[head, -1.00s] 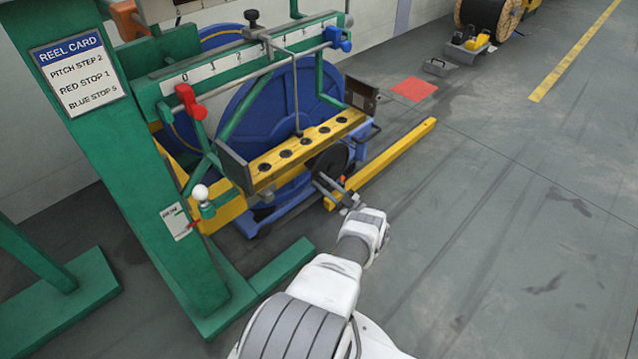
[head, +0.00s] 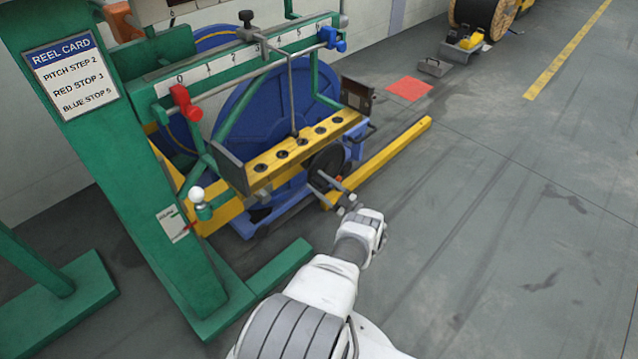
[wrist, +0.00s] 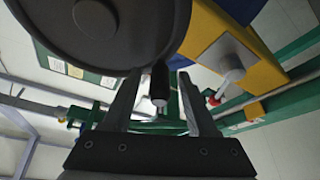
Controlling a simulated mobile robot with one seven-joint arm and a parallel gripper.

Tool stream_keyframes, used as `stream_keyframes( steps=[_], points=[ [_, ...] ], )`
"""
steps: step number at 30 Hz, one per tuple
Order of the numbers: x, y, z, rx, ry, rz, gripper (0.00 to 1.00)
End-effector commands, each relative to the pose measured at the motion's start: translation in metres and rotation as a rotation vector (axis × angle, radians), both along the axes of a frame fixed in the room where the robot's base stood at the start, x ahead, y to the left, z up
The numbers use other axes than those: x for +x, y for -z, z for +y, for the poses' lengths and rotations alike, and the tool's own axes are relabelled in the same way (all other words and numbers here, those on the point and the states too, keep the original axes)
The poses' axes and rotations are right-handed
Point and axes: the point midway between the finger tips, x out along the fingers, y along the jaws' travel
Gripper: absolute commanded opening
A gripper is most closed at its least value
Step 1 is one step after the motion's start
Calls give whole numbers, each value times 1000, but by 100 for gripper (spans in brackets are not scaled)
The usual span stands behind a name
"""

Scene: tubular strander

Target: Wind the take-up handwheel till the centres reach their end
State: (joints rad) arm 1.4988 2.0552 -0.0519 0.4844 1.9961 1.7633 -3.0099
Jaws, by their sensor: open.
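My gripper (head: 328,184) is open, just in front of the wheel. Behind the beam stands a large blue reel (head: 262,105). I cannot make out the reel's centres.
A green frame carries a numbered scale (head: 235,65), with a red clamp (head: 184,102) near 0 and a blue clamp (head: 331,39) near its right end. A white-knobbed lever (head: 197,195) is left. A yellow floor rail (head: 395,150) lies right. Open floor extends right.

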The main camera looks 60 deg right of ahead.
Motion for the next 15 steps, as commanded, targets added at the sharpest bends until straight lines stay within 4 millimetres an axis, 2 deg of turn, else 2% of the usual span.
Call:
stream_keyframes(
  steps=[5,15],
  points=[
    [-22,3,3,2,3,2,58],
    [-96,4,13,2,4,0,58]
  ],
)
